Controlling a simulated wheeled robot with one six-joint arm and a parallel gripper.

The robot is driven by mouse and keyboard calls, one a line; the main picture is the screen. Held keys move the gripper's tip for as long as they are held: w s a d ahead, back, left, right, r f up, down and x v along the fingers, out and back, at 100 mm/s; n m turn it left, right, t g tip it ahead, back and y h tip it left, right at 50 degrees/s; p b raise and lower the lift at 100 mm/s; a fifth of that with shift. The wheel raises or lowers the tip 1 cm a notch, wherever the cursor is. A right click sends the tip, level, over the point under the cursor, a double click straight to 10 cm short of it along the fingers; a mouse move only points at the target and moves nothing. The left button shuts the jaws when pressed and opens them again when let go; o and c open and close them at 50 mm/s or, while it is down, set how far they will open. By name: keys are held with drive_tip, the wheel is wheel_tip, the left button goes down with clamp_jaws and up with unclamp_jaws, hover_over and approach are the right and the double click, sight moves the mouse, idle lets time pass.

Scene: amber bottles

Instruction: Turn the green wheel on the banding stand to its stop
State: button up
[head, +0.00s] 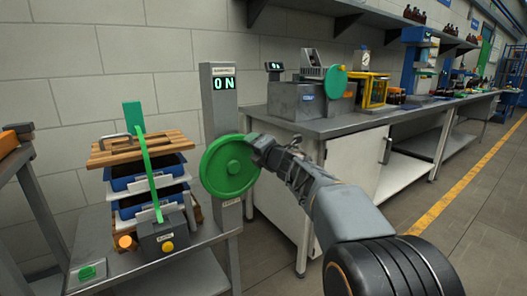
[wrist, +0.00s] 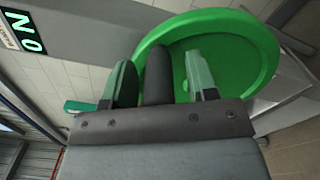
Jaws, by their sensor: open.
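A large green wheel (head: 229,166) faces forward on a grey post (head: 222,108), which has a lit display reading ON. My gripper (head: 262,148) is at the wheel's upper right rim. In the wrist view the green wheel (wrist: 232,50) fills the upper middle, and a dark upright handle (wrist: 157,75) stands in front of its face. The head view hides the handle behind the gripper.
Left of the post, a low table holds stacked blue trays (head: 135,178) under a wooden slatted lid (head: 140,149), with a green strap (head: 147,165) across. A grey bench (head: 335,124) at right carries another, smaller green wheel (head: 335,82). Floor is free beyond the yellow line.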

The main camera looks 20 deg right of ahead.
drive_tip(key=p+v, duration=0.2)
drive_tip(key=v, duration=1.1)
drive_tip(key=shift+s, duration=0.2)
drive_tip(key=shift+d, duration=0.1)
